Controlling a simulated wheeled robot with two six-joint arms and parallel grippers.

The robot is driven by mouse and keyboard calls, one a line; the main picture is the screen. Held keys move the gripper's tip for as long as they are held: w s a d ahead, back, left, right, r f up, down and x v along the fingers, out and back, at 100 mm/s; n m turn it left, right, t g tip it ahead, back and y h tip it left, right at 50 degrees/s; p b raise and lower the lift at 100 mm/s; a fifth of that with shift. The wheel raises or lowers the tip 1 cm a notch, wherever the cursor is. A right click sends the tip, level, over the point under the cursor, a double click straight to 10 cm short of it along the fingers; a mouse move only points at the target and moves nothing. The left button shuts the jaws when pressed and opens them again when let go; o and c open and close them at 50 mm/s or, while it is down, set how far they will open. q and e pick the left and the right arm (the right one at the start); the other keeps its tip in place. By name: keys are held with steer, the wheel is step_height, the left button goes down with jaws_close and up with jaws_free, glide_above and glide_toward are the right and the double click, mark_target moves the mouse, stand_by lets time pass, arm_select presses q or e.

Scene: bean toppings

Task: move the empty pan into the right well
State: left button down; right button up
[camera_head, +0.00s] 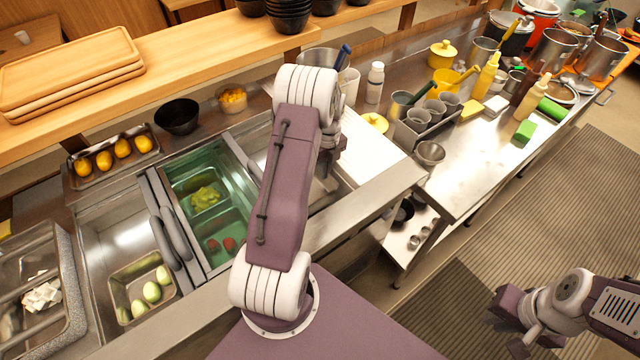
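The counter holds a row of wells. The right well (256,146) is mostly hidden behind my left arm. A bare steel surface (322,196) shows just right of that arm; I cannot tell whether it is the empty pan or part of the well. My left gripper (327,172) is over this right-hand area, mostly behind its own arm, so its fingers and anything in them cannot be made out. My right gripper (514,324) is at the lower right over the floor, far from the wells, with its fingers apart and nothing seen between them.
A green-tinted middle well (178,172) holds yellow-green and red toppings. Left of it, a steel well (95,215) has a pan (122,272) of pale green pieces. A tray of yellow items (88,184) and a black bowl (177,116) stand behind. A white board (372,150) lies to the right.

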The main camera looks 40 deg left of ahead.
mark_target(324, 184)
arm_select(q)
steer(key=shift+f, duration=2)
steer(key=shift+f, duration=0.1)
steer(key=c, duration=2)
jaws_free()
steer(key=shift+o, duration=0.3)
